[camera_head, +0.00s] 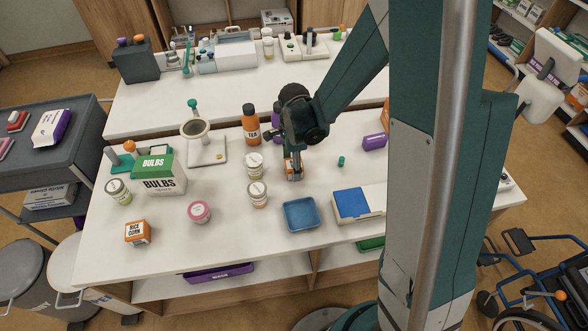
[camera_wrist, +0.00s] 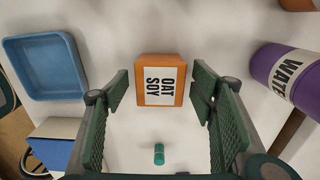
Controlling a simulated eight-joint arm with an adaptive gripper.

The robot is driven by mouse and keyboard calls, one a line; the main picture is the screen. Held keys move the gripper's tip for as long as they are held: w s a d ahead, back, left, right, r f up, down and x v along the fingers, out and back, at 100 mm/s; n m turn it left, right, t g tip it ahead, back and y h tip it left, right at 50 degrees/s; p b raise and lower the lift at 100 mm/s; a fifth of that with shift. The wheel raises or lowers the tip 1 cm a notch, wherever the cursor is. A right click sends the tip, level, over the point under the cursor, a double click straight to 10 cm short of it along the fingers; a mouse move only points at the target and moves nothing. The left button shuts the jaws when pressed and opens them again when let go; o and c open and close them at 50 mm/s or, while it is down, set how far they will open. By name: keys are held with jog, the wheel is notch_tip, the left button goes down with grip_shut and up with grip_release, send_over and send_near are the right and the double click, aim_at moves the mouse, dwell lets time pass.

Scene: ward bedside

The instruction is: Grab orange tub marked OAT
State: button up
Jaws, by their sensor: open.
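The orange tub (camera_wrist: 142,85) is box-shaped, with a white label reading OAT SOY, upside down in the wrist view. It stands on the white tabletop between my gripper's fingers. My gripper (camera_wrist: 160,92) is open, with one green-padded finger on each side of the tub and a visible gap on both sides. In the head view my gripper (camera_head: 293,170) points down at the middle of the table and hides most of the tub.
A blue tray (camera_head: 301,215) and a blue-and-white box (camera_head: 352,204) lie in front. Two lidded jars (camera_head: 258,195) stand to the left, an orange TEA bottle (camera_head: 250,124) behind. A purple bottle (camera_wrist: 285,72) stands close by. A small green item (camera_head: 340,161) lies to the right.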

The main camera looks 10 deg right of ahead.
jog(key=shift+f, duration=0.55)
jog(key=c, duration=1.1)
jog(key=shift+r, duration=0.1)
jog(key=shift+r+p, duration=0.55)
jog(key=shift+r, duration=4.35)
